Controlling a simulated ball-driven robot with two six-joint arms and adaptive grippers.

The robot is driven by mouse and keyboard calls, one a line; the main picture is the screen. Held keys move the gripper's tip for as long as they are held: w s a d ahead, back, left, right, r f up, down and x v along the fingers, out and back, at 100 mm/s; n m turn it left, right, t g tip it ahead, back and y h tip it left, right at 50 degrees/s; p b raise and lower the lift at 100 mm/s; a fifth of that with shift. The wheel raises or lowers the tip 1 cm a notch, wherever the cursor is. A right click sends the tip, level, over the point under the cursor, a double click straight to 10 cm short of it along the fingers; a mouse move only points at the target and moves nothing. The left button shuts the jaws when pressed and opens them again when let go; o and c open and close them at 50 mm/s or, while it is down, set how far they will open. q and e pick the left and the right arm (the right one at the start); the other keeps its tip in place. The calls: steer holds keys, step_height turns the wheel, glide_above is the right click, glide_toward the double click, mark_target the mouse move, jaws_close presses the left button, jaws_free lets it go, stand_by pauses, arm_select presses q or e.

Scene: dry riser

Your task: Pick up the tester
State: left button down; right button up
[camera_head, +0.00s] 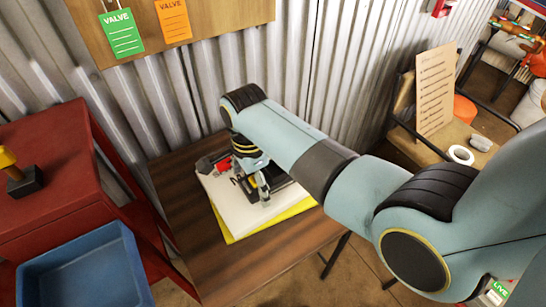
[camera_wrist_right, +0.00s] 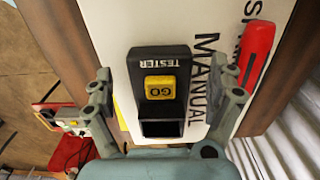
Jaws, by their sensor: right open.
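The tester (camera_wrist_right: 147,105) is a black block with a yellow GO button and a dark window. In the right wrist view it lies on a white manual (camera_wrist_right: 205,45). My right gripper (camera_wrist_right: 166,78) is open, with one finger on each side of the tester and a visible gap on both sides. In the head view my right gripper (camera_head: 256,184) reaches down over the manual (camera_head: 239,211) and largely hides the tester. My left gripper is not in view.
The manual lies on a yellow sheet (camera_head: 272,223) on a brown wooden table (camera_head: 215,262). A red-handled tool (camera_wrist_right: 258,50) lies beside the tester. A blue bin (camera_head: 85,275) and a red stand (camera_head: 45,155) are at the left. A corrugated wall (camera_head: 150,100) stands behind.

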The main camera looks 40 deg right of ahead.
steer(key=c, duration=1.7)
